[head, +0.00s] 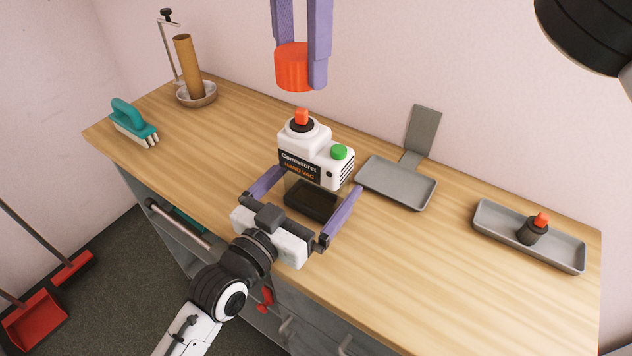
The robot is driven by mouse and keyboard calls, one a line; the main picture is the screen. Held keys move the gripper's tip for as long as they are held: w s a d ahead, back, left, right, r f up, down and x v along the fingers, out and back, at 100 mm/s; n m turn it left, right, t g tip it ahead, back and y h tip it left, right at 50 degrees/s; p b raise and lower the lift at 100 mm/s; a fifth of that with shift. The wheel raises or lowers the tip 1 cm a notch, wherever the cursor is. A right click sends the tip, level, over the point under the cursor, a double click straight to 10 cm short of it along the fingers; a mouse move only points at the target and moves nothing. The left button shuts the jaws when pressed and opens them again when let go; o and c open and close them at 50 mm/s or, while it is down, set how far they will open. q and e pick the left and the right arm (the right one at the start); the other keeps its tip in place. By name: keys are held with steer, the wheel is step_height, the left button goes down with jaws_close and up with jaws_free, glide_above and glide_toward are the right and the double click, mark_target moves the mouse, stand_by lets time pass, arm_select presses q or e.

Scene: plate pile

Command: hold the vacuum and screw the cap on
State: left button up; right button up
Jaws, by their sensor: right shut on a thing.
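The hand vacuum (306,152) is white with a black label, a green button and a dark lower part, and it stands upright on the wooden counter. On its top is a black collar with an orange-red tip (301,117). My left gripper (318,180) reaches in low from the front, its purple fingers spread on either side of the vacuum's lower part. Contact there is hard to tell, but wood shows between the left finger and the body. My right gripper (303,72) comes down from above, shut on the red cap (294,66), which hangs above the vacuum's top, apart from it.
A grey dustpan-like tray (398,184) lies right of the vacuum. Further right, a grey tray (500,225) holds a small black-and-red piece (533,229). A teal brush (134,122) and a bowl with a brown roll (188,68) stand at left. The front right counter is clear.

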mark_target(304, 109)
arm_select(q)
steer(key=c, duration=1.4)
steer(key=shift+o, duration=0.2)
arm_select(e)
steer(key=shift+w+d+f, duration=0.1)
steer(key=shift+f, duration=2.4)
steer(key=shift+f, duration=0.1)
steer(key=shift+f, duration=0.8)
steer(key=shift+f, duration=0.55)
